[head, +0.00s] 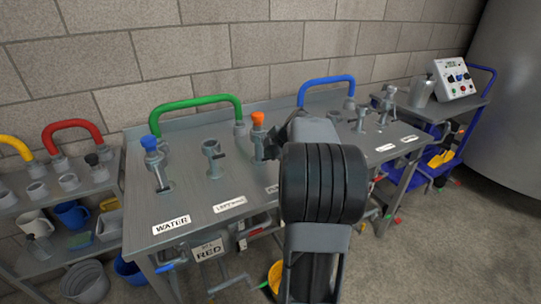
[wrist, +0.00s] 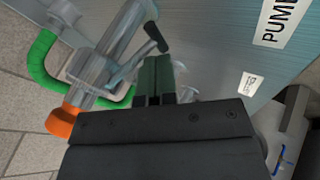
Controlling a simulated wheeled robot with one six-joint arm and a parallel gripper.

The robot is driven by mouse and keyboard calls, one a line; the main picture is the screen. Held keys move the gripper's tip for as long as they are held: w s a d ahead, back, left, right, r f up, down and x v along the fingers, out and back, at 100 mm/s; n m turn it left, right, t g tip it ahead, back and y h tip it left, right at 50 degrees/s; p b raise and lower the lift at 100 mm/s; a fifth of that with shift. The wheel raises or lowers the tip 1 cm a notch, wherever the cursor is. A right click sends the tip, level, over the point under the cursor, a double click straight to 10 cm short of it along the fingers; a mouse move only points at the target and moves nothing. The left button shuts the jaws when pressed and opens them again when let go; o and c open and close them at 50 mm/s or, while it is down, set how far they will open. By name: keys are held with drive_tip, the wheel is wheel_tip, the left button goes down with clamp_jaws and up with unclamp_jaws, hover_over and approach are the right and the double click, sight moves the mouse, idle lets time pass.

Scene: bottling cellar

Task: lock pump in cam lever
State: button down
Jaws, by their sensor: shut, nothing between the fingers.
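The pump in fitting, an upright grey metal port with an orange cap (head: 257,119), stands on the steel table behind the partly hidden "PU…" label (head: 272,189). In the wrist view its orange cap (wrist: 62,122) is at lower left. A cam lever with a black end (wrist: 155,36) sticks out from the metal fitting towards my fingers. My gripper (wrist: 154,62) is shut and empty, its dark green fingertips close beside the lever. I cannot tell if they touch it. In the head view my arm hides the fingertips and part of the fitting.
A blue-capped port (head: 149,143) stands by the "WATER" label (head: 171,224), with another metal port (head: 212,155) between. A green hose loop (head: 190,103) and a blue one (head: 326,82) arch behind. A side shelf (head: 75,190) stands left, a control box (head: 455,79) right.

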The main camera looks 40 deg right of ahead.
drive_tip(key=shift+s+a+r+b, duration=0.1)
drive_tip(key=shift+s+a+b, duration=0.15)
drive_tip(key=shift+s+b, duration=0.3)
drive_tip(key=shift+s+a+r+b, duration=0.1)
drive_tip(key=shift+s+a+b, duration=0.2)
drive_tip(key=shift+s, duration=0.35)
drive_tip(key=a+p+v, duration=0.1)
drive_tip(key=v, duration=0.9)
drive_tip(key=shift+s+d+r+p, duration=0.2)
drive_tip(key=shift+d+r+p, duration=0.1)
drive_tip(key=shift+d+r, duration=0.15)
drive_tip(key=shift+a, duration=0.1)
drive_tip(key=s+a+r+m+g+p, duration=0.1)
drive_tip(key=s+a+r+m+p, duration=0.1)
drive_tip(key=a+p, duration=0.4)
drive_tip(key=s+a+r+m+g+p, duration=0.1)
drive_tip(key=s+a+r+m+p, duration=0.1)
drive_tip(key=s+a+m+p, duration=0.2)
drive_tip(key=s+a+r+m+g+h+p, duration=0.1)
drive_tip(key=a+m+p, duration=0.6)
drive_tip(key=a, duration=1)
drive_tip(key=s+r+g+p, duration=0.1)
drive_tip(key=s+p, duration=0.1)
drive_tip(key=p, duration=0.1)
drive_tip(key=shift+m, duration=0.3)
